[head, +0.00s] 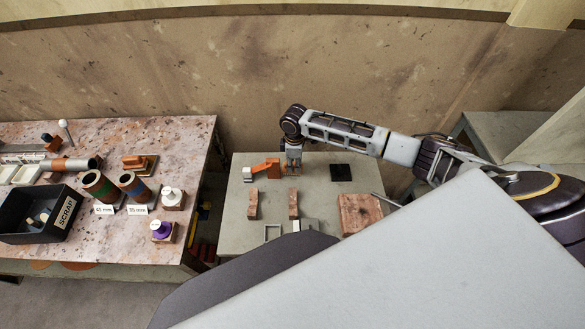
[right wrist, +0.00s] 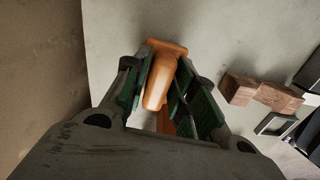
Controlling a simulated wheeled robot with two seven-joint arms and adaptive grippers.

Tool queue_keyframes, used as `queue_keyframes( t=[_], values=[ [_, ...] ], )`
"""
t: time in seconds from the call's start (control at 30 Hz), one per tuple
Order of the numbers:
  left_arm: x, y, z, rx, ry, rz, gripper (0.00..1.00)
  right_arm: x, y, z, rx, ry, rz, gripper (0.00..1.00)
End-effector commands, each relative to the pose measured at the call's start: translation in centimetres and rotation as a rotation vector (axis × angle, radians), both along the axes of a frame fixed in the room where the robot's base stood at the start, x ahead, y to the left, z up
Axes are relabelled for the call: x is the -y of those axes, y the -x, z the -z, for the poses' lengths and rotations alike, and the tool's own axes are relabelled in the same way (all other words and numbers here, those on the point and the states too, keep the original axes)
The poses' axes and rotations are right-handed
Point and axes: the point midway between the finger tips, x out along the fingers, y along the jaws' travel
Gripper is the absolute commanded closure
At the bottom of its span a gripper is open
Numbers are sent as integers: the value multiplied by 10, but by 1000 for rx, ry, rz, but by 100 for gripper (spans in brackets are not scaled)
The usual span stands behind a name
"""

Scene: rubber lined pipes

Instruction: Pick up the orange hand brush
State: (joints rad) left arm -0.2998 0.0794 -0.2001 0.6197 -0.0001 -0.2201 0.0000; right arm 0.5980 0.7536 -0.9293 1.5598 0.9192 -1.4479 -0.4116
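The orange hand brush (head: 262,168) is on the grey table, left of my right gripper in the head view, with a white part at its left end. In the right wrist view an orange handle-like part (right wrist: 160,82) lies between the green-padded fingers of my right gripper (right wrist: 165,85). The fingers look apart, with a small gap at the right side; contact on the left cannot be told. In the head view my right gripper (head: 293,166) points down at the table, close by the orange part. My left gripper is not in view.
The grey table (head: 232,222) also holds a black square (head: 341,172), two brown blocks (head: 253,204) and a reddish slab (head: 358,213). A speckled table (head: 130,235) at left bears pipes and a black scrap bin (head: 22,237). A wall stands behind.

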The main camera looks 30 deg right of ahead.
Motion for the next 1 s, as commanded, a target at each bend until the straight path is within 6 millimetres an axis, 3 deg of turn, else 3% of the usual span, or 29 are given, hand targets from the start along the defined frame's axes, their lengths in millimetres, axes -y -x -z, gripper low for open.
queue_keyframes(
  t=[0.03,0.17,0.63,0.87,1.0],
  values=[
    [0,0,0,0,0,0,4,0,0,0,0,0,0,84],
    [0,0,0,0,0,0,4,0,0,0,0,0,0,100],
    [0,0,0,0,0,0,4,0,-1,-7,2,-1,1,100],
    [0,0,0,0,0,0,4,0,-1,-30,3,-1,0,100],
    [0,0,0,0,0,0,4,0,-1,-54,3,-1,0,100]
  ],
)
